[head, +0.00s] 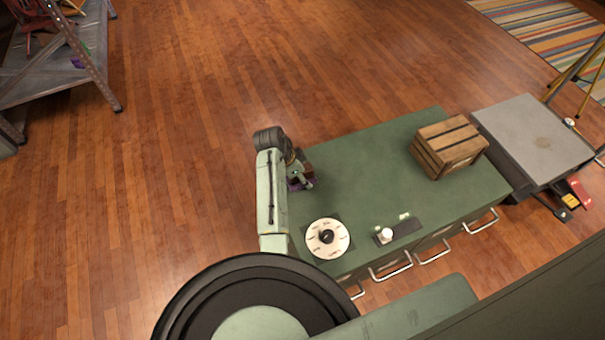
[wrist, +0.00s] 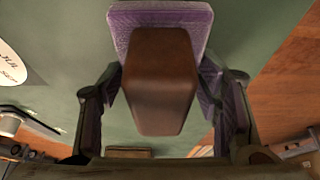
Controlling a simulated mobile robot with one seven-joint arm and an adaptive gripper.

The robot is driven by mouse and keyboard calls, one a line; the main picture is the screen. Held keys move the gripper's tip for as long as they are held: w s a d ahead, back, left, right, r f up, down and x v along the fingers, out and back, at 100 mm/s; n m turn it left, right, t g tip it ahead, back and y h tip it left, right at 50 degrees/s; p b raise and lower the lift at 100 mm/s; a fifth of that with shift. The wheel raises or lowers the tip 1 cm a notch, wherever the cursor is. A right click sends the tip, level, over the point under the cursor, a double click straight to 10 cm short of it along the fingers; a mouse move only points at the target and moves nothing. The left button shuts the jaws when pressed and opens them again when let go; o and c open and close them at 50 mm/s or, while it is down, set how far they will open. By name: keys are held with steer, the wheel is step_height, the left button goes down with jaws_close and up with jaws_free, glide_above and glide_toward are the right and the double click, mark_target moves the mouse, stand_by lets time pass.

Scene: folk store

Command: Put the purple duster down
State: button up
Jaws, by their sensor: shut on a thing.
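The purple duster (wrist: 160,15) has a purple pad and a brown block-shaped handle (wrist: 160,85). It fills the middle of the wrist view. My gripper (wrist: 160,88) is shut on it, with one finger on each side. In the head view the duster (head: 294,185) shows as a small purple and brown patch, partly hidden by my gripper (head: 301,179). It is over the left end of the green cabinet top (head: 352,178). I cannot tell whether the duster touches that top.
A wooden crate (head: 448,147) stands at the cabinet's right end. A round white dial (head: 327,238) and a dark strip with a white knob (head: 387,235) lie near the front edge. The middle of the top is clear. A grey-topped cart (head: 540,135) adjoins on the right.

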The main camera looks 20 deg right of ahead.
steer(key=shift+f, duration=0.2)
steer(key=o, duration=1)
steer(key=shift+r, duration=0.35)
steer(key=b+v, duration=0.1)
steer(key=v, duration=1)
steer(key=shift+a+r, duration=0.3)
